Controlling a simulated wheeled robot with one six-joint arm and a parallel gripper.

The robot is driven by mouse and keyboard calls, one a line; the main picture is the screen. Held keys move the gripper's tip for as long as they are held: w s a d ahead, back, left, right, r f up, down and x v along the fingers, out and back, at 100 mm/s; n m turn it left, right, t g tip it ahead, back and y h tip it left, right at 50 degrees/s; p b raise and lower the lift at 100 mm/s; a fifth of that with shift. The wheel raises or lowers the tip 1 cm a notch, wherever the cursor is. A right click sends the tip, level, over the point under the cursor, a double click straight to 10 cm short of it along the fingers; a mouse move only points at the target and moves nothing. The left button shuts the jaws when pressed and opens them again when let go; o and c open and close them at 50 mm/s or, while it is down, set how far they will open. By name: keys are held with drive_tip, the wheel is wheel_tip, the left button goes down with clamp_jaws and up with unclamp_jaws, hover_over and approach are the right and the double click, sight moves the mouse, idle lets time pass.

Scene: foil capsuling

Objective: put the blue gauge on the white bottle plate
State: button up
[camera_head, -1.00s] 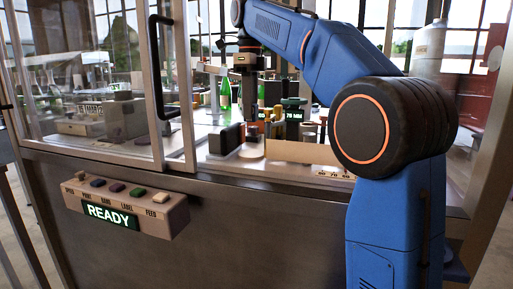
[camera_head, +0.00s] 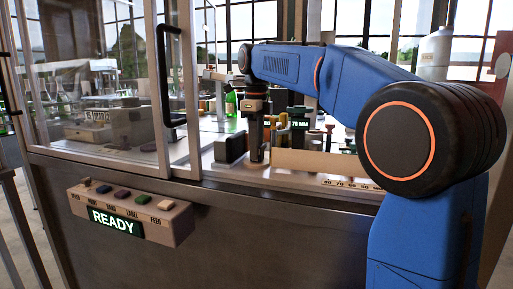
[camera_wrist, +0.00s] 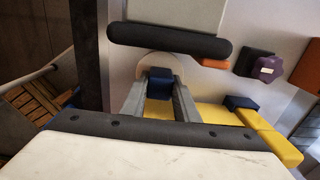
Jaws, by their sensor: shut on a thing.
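My gripper (camera_wrist: 160,97) is shut on the blue gauge (camera_wrist: 160,86), a small dark blue block between its two grey fingers in the wrist view. The white bottle plate (camera_wrist: 152,60) shows as a pale round disc just beyond and behind the gauge, which partly covers it. I cannot tell whether the gauge touches the plate. In the head view my gripper (camera_head: 256,155) points down, low over the machine deck, just right of a black block; the gauge and plate cannot be made out there.
A black block (camera_head: 230,148) stands close left of my gripper. A long black rounded bar (camera_wrist: 170,40) lies beyond the plate. Yellow blocks (camera_wrist: 262,125), another dark blue block (camera_wrist: 241,102) and a purple knob (camera_wrist: 267,67) are to the right. A glass door (camera_head: 100,80) stands at left.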

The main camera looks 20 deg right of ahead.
drive_tip(key=o, duration=1.1)
drive_tip(key=shift+f, duration=0.1)
drive_tip(key=shift+c, duration=0.2)
wheel_tip(320, 180, up, 12)
